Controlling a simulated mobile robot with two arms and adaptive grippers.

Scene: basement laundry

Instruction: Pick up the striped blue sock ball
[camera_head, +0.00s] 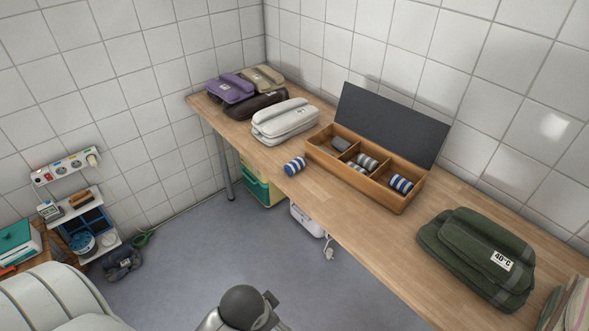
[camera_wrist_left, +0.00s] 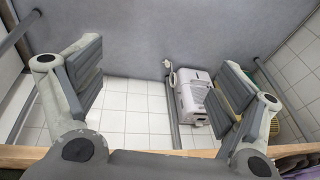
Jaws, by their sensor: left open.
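A blue-and-white striped sock ball (camera_head: 295,166) lies on the wooden table (camera_head: 330,208) near its front edge, left of the open wooden box (camera_head: 371,185). A second blue-and-white striped sock ball (camera_head: 401,184) sits in the right compartment of that box. My left gripper (camera_wrist_left: 160,85) is open in the left wrist view, with nothing between its fingers. No sock ball shows in that view. Part of my arm shows at the bottom of the head view, but I cannot make out the fingers there. My right gripper is not in view.
The box's other compartments hold a dark grey roll (camera_head: 341,145) and grey striped rolls (camera_head: 367,162). Its dark lid (camera_head: 390,122) stands up behind. Bare tabletop surrounds the loose sock ball.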

